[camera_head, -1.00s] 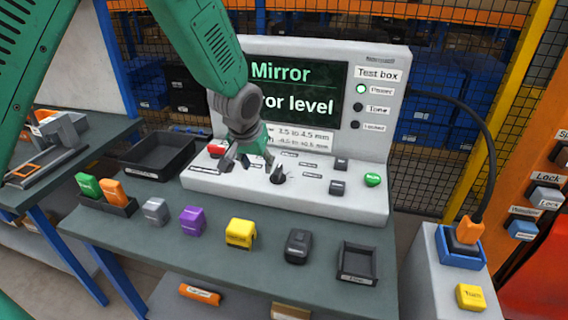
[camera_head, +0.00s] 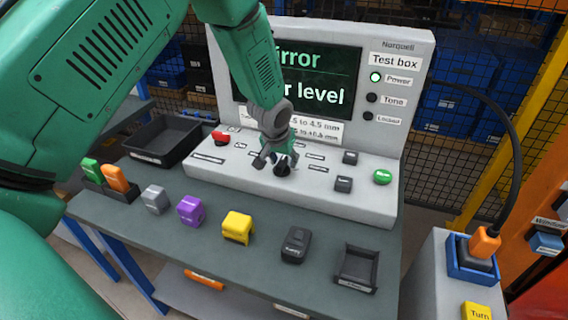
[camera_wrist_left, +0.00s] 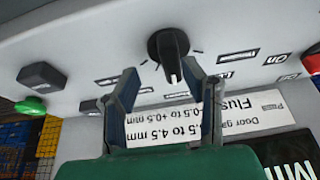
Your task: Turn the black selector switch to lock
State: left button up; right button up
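The black selector switch (camera_head: 282,168) is a round knob on the sloped panel of the grey test box (camera_head: 360,203). In the left wrist view the selector switch (camera_wrist_left: 168,48) shows whole, its pointer bar aimed toward the gripper. My left gripper (camera_head: 275,160) is over the panel right by the switch and hides part of it in the head view. In the left wrist view the left gripper (camera_wrist_left: 165,85) is open, its two fingertips on either side of the pointer's end, with no clear contact. My right gripper is not in view.
On the panel are a red button (camera_head: 221,137), a green button (camera_head: 382,177) and black square buttons (camera_head: 344,184). Coloured blocks, a black tray (camera_head: 165,140) and a small black bin (camera_head: 356,268) are on the table. A cable runs to a side stand at right.

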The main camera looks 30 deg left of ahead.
aim_at(282, 163)
pick_arm(q)
jog(key=shift+w+f, duration=0.2)
jog(key=shift+f, duration=0.4)
jog(key=shift+a+f, duration=0.1)
jog(key=shift+f, duration=0.2)
jog(key=shift+w+a+f, duration=0.15)
jog(key=shift+a+f, duration=0.4)
jog(key=shift+a, duration=0.15)
jog(key=shift+a+f, duration=0.1)
jog(key=shift+a, duration=0.3)
jog(key=shift+d, duration=0.25)
jog(key=c, duration=0.7)
jog(key=shift+w+d, duration=0.1)
jog(key=shift+d, duration=0.4)
grip_shut()
jog(key=shift+a+n, duration=0.35)
jog(key=shift+n, duration=0.05)
jog(key=n, duration=0.1)
jog(key=n+y, duration=0.1)
jog(key=shift+d+n+b, duration=0.3)
jog(key=shift+b, duration=0.05)
jog(key=shift+a+n+g+y, duration=0.1)
jog(key=shift+n+g+y, duration=0.25)
jog(key=shift+n, duration=0.65)
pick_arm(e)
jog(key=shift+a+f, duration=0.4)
pick_arm(q)
jog(key=shift+n, duration=0.4)
